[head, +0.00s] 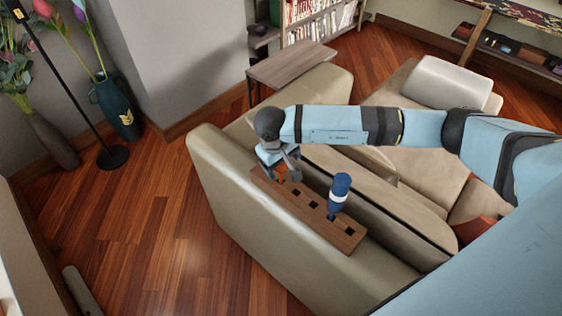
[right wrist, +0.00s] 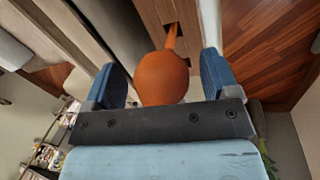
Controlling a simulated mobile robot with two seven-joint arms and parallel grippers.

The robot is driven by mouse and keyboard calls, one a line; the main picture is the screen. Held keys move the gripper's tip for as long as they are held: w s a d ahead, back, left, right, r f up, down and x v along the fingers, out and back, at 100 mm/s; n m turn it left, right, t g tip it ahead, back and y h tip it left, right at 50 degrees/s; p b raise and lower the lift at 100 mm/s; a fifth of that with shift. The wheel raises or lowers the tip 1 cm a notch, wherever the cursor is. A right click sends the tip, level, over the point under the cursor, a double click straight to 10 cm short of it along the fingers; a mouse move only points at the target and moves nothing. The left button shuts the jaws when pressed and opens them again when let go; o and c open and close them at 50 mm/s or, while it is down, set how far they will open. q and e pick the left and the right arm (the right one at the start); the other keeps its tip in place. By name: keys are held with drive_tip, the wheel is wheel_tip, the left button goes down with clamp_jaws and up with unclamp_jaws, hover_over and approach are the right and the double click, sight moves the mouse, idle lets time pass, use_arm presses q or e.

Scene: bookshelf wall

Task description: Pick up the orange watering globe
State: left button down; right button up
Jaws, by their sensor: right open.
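The orange watering globe (right wrist: 162,78) has a round bulb and a narrow stem. In the right wrist view its bulb lies between the two blue fingers of my right gripper (right wrist: 161,72), with a gap to the right finger. Its stem points away, into a square hole of a wooden block (head: 333,233). In the head view my right gripper (head: 281,168) is at the block's far left end and mostly hides the orange globe (head: 281,173). My right gripper is open. My left gripper is not in view.
A blue watering globe (head: 340,190) with a white band stands upright in the same block, nearer the right end. Other square holes are empty. The block rests on the beige sofa (head: 225,187). A small wooden table (head: 292,63) stands behind.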

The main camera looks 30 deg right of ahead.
drive_tip(key=shift+d+f, duration=0.1)
drive_tip(key=shift+f, duration=0.35)
drive_tip(key=shift+c, duration=0.5)
drive_tip(key=c, duration=0.9)
drive_tip(key=shift+r, duration=0.1)
